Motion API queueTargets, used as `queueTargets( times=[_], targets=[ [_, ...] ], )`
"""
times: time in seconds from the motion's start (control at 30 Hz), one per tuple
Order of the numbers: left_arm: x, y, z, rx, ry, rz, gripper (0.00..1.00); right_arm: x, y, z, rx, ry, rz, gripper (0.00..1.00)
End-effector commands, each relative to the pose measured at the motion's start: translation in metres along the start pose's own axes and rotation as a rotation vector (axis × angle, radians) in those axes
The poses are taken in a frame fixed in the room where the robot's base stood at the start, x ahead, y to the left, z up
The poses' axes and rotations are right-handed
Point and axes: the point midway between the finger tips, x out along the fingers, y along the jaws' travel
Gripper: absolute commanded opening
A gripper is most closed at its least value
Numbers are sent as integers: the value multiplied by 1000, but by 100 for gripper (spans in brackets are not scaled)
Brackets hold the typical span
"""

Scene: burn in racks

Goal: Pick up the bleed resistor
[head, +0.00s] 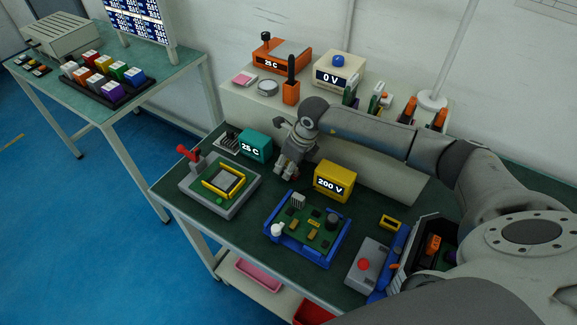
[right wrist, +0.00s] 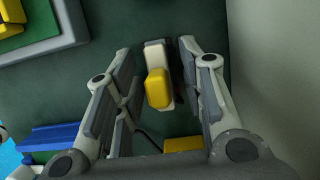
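A pale block with a yellow part on top, which looks like the bleed resistor (right wrist: 159,88), lies on the dark green bench mat in the right wrist view. My right gripper (right wrist: 158,72) is open, with one finger on each side of this block and narrow gaps between. In the head view my right gripper (head: 284,172) points down at the bench, between the teal 25 C box (head: 256,146) and the yellow 200 V meter (head: 333,182). The block is mostly hidden there by the gripper. My left gripper is not in view.
A grey fixture with a yellow frame and red lever (head: 220,187) stands to the left. A blue tray with a green circuit board (head: 327,237) lies in front. A grey box with a red button (head: 367,265) is at right. A raised shelf (head: 240,101) runs behind.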

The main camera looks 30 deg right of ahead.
Motion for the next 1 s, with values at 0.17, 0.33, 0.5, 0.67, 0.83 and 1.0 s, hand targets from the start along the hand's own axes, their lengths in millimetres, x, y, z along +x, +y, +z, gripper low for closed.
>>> queueTargets(
  times=[0.17,0.33,0.5,0.67,0.83,1.0],
  targets=[
    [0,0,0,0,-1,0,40,0,0,0,0,0,0,9],
    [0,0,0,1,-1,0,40,0,0,0,0,0,0,0],
    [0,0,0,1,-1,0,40,-1,0,0,0,-1,-1,0],
    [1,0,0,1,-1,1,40,-1,-1,1,0,-1,-1,0],
    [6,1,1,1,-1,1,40,-10,0,4,0,-3,-1,0],
    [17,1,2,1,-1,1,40,-32,2,11,-3,-4,-1,0]
  ],
)
